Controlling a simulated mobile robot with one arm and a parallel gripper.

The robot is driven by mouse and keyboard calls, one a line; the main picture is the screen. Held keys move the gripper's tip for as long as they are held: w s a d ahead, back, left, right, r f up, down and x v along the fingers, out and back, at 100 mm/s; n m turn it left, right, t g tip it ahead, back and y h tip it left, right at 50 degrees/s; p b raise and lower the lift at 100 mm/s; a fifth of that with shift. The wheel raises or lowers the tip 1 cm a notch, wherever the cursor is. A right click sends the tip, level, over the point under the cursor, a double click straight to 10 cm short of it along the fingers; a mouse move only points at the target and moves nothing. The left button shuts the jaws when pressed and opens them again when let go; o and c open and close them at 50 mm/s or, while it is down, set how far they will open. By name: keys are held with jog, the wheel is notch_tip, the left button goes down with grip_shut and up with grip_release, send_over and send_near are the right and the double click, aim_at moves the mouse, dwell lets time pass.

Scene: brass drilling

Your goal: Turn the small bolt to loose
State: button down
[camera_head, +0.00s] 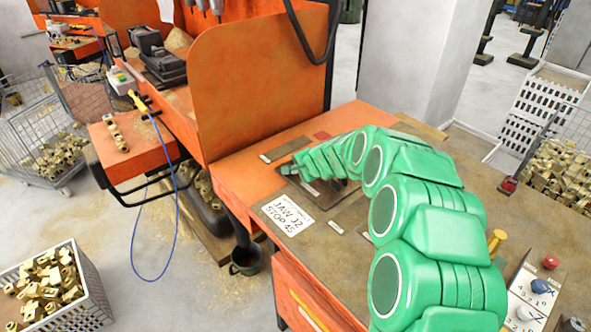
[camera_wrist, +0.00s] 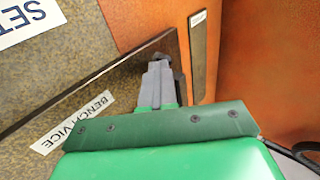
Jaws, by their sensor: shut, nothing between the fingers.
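My green arm reaches over the bench, and my gripper (camera_head: 288,169) is at its far end, low over a dark plate (camera_head: 318,194). In the wrist view my gripper (camera_wrist: 163,66) has its grey fingers shut together, with its tips over the edge of the dark plate (camera_wrist: 120,82). A small dark shape lies at the fingertips; I cannot tell whether it is part of the fingers or a bolt. I cannot make out the small bolt for certain in either view. A label reading "BENCH VICE" (camera_wrist: 72,122) lies beside the plate.
An orange panel (camera_head: 262,80) stands upright behind the gripper. A white card (camera_head: 288,213) lies on the bench (camera_head: 340,256). A yellow-headed peg (camera_head: 496,241) and a control box with knobs (camera_head: 533,296) are to the right. A crate of brass parts (camera_head: 75,314) stands on the floor.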

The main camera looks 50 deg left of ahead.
jog(key=shift+s+a, duration=0.2)
jog(key=shift+a, duration=0.05)
jog(key=shift+s, duration=0.9)
jog(key=d, duration=0.1)
jog(key=w+d, duration=0.1)
jog(key=d, duration=0.3)
jog(key=shift+w+d+r, duration=0.15)
jog(key=shift+w+r, duration=0.05)
jog(key=shift+r, duration=0.2)
jog(key=v, duration=0.9)
jog(key=shift+s, duration=0.2)
